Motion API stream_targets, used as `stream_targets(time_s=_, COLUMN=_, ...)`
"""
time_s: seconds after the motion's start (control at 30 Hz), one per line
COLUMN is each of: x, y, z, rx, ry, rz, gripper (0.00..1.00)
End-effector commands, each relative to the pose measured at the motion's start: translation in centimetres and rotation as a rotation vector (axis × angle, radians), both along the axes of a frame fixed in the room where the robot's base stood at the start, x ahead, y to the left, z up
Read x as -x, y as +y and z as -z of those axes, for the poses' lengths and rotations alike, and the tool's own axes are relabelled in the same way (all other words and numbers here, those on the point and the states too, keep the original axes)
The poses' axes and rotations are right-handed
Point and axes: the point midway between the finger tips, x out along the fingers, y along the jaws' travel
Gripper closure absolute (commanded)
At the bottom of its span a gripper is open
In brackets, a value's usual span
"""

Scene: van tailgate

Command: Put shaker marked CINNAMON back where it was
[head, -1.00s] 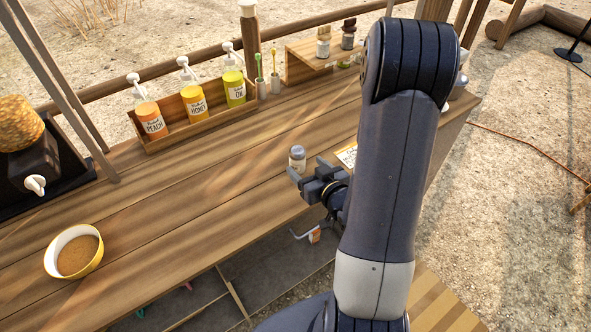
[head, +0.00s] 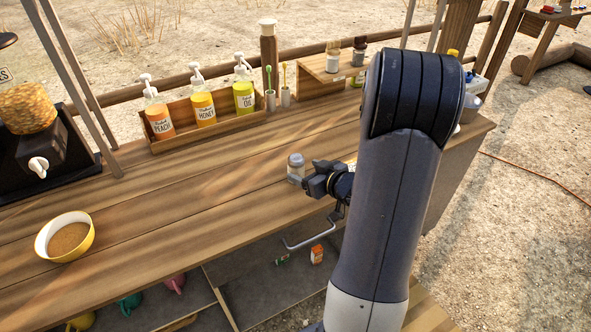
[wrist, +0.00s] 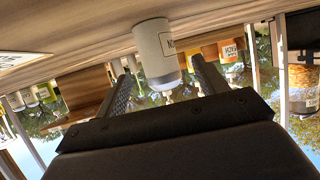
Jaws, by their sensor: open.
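A small shaker (head: 296,167) with a grey lid stands on the wooden counter, just beyond my gripper (head: 307,173). In the wrist view, the shaker (wrist: 157,52) is upside down in the picture, between or just beyond the tips of my open gripper (wrist: 163,66). There is space on both sides of it. Only a piece of its label shows, with an edge letter like N, so I cannot read the full name. A raised wooden shelf (head: 312,66) at the back holds two more shakers, one pale brown (head: 333,57) and one dark (head: 358,51).
A wooden rack (head: 215,133) holds peach, honey and oil pump bottles. Beside it are two small cups with sticks and a tall brown grinder (head: 269,55). A yellow bowl (head: 64,237) and a dispenser (head: 38,145) stand left. The middle counter is clear.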

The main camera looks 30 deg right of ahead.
Motion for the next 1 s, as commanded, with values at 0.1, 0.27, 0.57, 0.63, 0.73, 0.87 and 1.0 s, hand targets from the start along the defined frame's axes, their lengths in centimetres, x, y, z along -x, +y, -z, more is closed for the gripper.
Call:
stream_targets(time_s=0.1, x=-0.8, y=0.2, z=0.4, rx=-0.001, ry=0.001, rz=-0.001, gripper=0.32)
stream_targets(time_s=0.27, x=-2.8, y=0.6, z=1.5, rx=-0.001, ry=0.001, rz=-0.004, gripper=0.32)
stream_targets(time_s=0.57, x=-4.8, y=0.9, z=2.3, rx=-0.001, ry=0.0, rz=0.0, gripper=0.32)
stream_targets(time_s=0.63, x=-4.8, y=0.9, z=2.3, rx=-0.001, ry=0.0, rz=0.0, gripper=0.32)
stream_targets(time_s=0.73, x=-4.8, y=0.9, z=2.2, rx=-0.001, ry=0.0, rz=0.0, gripper=0.34)
stream_targets(time_s=0.87, x=-4.8, y=0.9, z=2.2, rx=-0.001, ry=0.0, rz=0.0, gripper=0.45)
stream_targets(time_s=1.0, x=-4.7, y=0.9, z=2.2, rx=-0.001, ry=0.0, rz=0.0, gripper=0.56)
